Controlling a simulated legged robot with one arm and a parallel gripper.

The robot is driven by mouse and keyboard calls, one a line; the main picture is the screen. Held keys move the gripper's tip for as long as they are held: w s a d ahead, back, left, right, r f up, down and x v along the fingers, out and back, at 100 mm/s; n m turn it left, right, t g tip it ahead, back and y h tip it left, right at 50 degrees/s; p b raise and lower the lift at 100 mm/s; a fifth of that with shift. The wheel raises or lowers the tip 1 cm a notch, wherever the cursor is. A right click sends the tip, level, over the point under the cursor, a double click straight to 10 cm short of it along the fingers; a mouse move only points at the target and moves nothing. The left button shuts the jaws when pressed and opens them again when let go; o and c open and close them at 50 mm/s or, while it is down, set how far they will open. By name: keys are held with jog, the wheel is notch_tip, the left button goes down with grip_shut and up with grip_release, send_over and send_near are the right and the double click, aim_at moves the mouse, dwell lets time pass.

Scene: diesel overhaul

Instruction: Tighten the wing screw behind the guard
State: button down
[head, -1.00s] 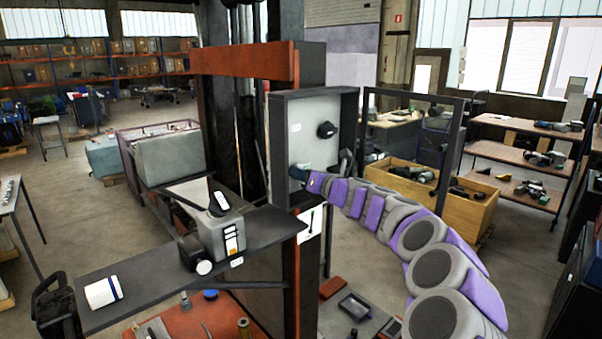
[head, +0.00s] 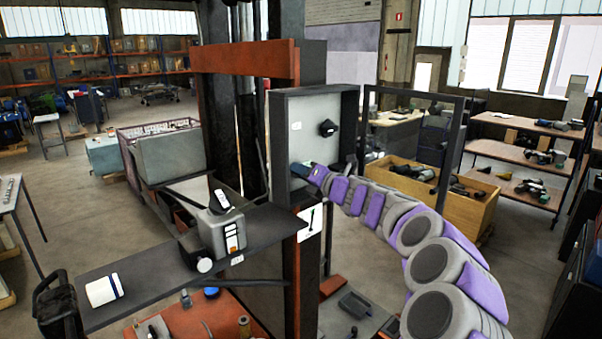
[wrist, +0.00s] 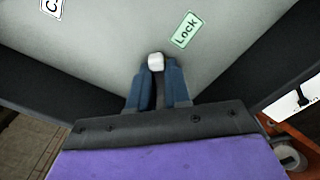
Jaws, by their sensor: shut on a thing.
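A shallow dark-framed box with a grey back panel (head: 300,108) stands upright at the middle of the head view. My gripper (head: 297,170) reaches into its lower part from the right. In the wrist view, my two blue fingers (wrist: 156,76) point at the grey panel and are closed on a small whitish screw head (wrist: 156,60). A "Lock" label (wrist: 185,30) sits on the panel just right of it. The screw's wings and shaft are hidden or too small to tell. A black knob (head: 327,128) sits higher on the panel, apart from my gripper.
The box's dark side walls (wrist: 270,70) flank my gripper. A black upright frame (head: 446,150) stands right of the box, near my arm.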

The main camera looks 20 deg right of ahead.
jog(key=m, duration=0.4)
dwell(0.3)
jog(key=m, duration=0.4)
jog(key=c, duration=1.5)
grip_release()
jog(key=shift+m, duration=0.3)
jog(key=shift+c, duration=0.2)
jog(key=o, duration=0.6)
